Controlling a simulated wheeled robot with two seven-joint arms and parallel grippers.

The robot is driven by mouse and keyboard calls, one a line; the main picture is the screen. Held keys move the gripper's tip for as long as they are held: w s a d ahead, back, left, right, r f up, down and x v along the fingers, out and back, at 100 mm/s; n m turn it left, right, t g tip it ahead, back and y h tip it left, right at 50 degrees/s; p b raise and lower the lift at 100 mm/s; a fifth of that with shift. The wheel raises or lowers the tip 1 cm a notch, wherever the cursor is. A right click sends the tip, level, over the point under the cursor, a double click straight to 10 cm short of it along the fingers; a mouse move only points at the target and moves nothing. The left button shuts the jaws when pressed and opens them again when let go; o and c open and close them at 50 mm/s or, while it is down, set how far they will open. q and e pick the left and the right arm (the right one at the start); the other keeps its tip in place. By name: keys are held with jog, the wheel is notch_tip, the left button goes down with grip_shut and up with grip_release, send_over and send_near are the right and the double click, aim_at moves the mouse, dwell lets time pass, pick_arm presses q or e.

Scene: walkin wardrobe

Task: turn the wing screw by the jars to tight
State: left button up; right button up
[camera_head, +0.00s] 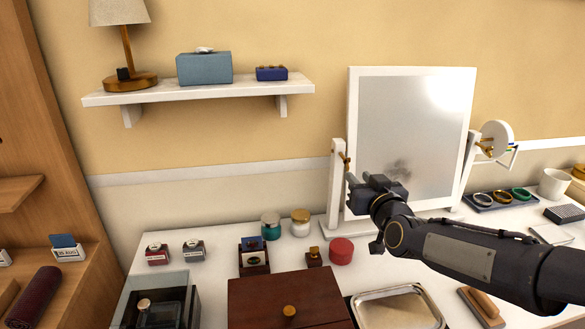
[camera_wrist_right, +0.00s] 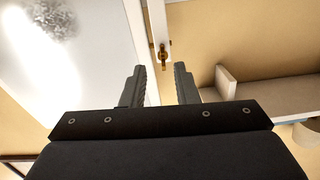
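The brass wing screw (camera_head: 345,157) is on the left post (camera_head: 335,185) of the standing mirror (camera_head: 408,130), above the teal jar (camera_head: 270,227) and the white jar with a gold lid (camera_head: 300,223). In the right wrist view the wing screw (camera_wrist_right: 164,55) shows on the white post, ahead of the gap between my fingers. My right gripper (camera_head: 351,177) is open and empty, just below and in front of the screw, apart from it. The fingers (camera_wrist_right: 160,72) also show apart in the wrist view. My left gripper is out of view.
A white wall shelf (camera_head: 200,91) holds a lamp and boxes. Below the arm are a red round box (camera_head: 341,251), a brown wooden box (camera_head: 285,300) and a metal tray (camera_head: 398,308). A ring tray (camera_head: 500,200) lies right of the mirror.

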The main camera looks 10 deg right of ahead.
aim_at(349, 165)
jog(key=shift+w+a+r+t, duration=0.15)
jog(key=shift+w+t, duration=0.25)
jog(key=shift+w, duration=0.85)
jog(key=w+p, duration=0.1)
jog(key=w, duration=0.5)
jog(key=shift+w, duration=0.6)
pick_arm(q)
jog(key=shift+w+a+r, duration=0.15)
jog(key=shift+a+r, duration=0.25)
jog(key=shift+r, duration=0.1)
pick_arm(e)
grip_shut()
